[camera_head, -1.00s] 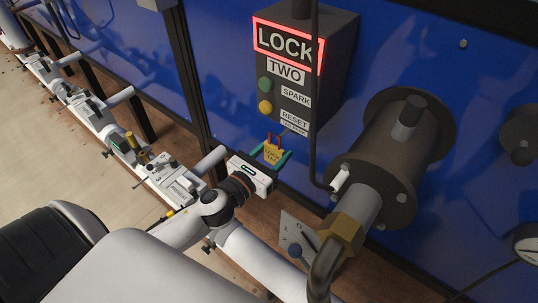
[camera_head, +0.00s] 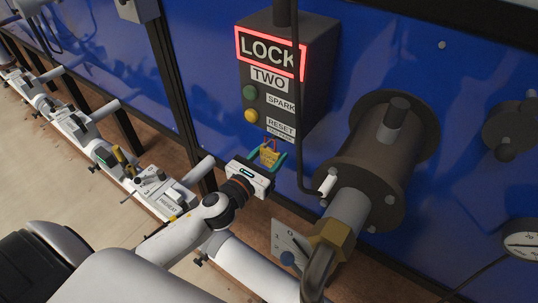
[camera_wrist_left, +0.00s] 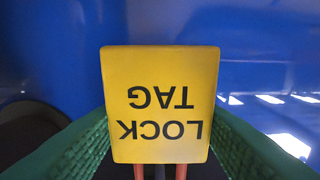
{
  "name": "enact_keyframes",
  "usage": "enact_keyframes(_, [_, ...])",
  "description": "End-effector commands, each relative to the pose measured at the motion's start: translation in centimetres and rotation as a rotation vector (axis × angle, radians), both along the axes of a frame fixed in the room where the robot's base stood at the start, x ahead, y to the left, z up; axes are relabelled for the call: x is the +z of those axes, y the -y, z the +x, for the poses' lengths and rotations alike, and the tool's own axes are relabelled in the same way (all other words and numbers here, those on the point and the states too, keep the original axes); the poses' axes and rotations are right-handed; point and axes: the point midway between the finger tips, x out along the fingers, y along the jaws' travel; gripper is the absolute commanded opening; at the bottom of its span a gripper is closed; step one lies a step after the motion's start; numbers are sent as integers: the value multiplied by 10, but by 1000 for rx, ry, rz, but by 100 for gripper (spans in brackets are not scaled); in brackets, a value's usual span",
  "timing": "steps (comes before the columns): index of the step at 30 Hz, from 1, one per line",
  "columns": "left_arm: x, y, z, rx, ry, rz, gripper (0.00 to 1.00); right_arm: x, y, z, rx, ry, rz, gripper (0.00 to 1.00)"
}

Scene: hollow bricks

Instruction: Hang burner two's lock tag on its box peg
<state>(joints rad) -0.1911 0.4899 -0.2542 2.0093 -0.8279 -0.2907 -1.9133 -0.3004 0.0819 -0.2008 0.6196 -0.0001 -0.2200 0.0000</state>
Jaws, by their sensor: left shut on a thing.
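The yellow lock tag (camera_head: 269,158) is held between the green fingers of my left gripper (camera_head: 266,160). In the left wrist view the tag (camera_wrist_left: 160,104) fills the middle, its lettering upside down, between the two green fingers (camera_wrist_left: 160,140). A red loop shows at the tag's top in the head view. The dark box (camera_head: 314,85) labelled TWO, with a lit LOCK sign (camera_head: 268,53), is just above the gripper. The tag is close below the box's lower labels. I cannot tell whether the loop touches a peg; the peg is not clearly visible. My right gripper is not in view.
A large dark burner (camera_head: 370,160) with a brass nut (camera_head: 337,232) stands to the right. A dark conduit (camera_head: 302,140) runs down beside the box. A white pipe with valves (camera_head: 150,187) lies at left. Blue wall panel (camera_head: 210,60) lies behind.

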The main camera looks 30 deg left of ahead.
Motion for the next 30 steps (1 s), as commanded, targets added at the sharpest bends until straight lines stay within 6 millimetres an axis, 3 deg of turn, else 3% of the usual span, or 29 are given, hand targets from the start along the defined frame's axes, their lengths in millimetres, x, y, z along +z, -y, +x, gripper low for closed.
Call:
enact_keyframes(11, [0,0,0,0,0,0,28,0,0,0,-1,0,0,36])
enact_keyframes(12, [0,0,0,0,0,0,54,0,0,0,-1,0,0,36])
enact_keyframes(16, [0,0,0,0,0,1,75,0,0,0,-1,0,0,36])
enact_keyframes(25, [0,0,-1,0,-1,1,76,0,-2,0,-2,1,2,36])
enact_keyframes(30, [-3,-2,-18,-1,-3,2,76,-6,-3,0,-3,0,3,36])
